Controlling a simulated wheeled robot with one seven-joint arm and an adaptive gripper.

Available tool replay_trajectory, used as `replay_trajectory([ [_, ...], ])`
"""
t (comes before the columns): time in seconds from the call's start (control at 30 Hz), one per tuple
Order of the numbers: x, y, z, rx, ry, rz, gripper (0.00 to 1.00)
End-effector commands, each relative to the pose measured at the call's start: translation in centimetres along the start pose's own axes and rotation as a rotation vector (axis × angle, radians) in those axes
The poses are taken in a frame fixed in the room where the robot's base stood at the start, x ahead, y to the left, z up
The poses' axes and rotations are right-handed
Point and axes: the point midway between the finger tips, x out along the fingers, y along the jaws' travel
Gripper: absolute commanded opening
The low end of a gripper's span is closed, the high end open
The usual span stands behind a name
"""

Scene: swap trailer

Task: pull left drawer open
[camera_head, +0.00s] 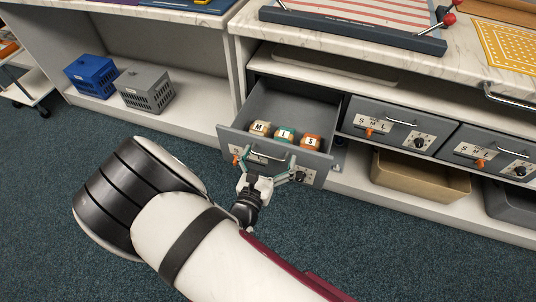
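The left drawer (322,164) is a grey drawer pulled well out of the cabinet, so its inside shows. Three small labelled items lie in it near the front: a tan one (260,128), a green-banded one (285,134) and an orange one (310,142). Its front has a bar handle (268,155), an orange knob and a black dial. My gripper (269,162) is at the drawer front by the handle. Its greenish fingers are spread apart, one toward each side of the handle. Whether they touch the handle is hard to tell.
Two more grey drawers, the middle one (387,128) and the right one (490,153), are shut. A tan bin (420,178) sits on the shelf below. Blue (92,75) and grey (145,89) baskets stand on the left shelf. Carpet (60,165) is clear at left.

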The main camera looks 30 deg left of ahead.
Motion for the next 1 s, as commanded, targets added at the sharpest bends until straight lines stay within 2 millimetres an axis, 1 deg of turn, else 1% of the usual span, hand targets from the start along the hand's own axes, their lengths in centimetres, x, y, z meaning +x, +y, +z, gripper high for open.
replay_trajectory([
  [0.17,0.0,0.0,0.3,0.005,-0.002,-0.002,0.99],
  [0.27,0.0,0.1,1.1,0.008,-0.002,-0.001,0.99],
  [0.37,0.0,0.1,2.5,0.008,-0.002,0.0,0.99],
  [0.6,0.0,0.0,6.8,0.006,-0.001,0.0,0.99],
  [0.7,0.0,0.0,8.2,0.006,-0.001,-0.001,0.99],
  [0.83,0.0,-0.1,9.4,0.002,-0.001,-0.001,0.99],
  [1.0,0.0,-0.1,10.0,0.001,0.0,-0.001,0.99],
])
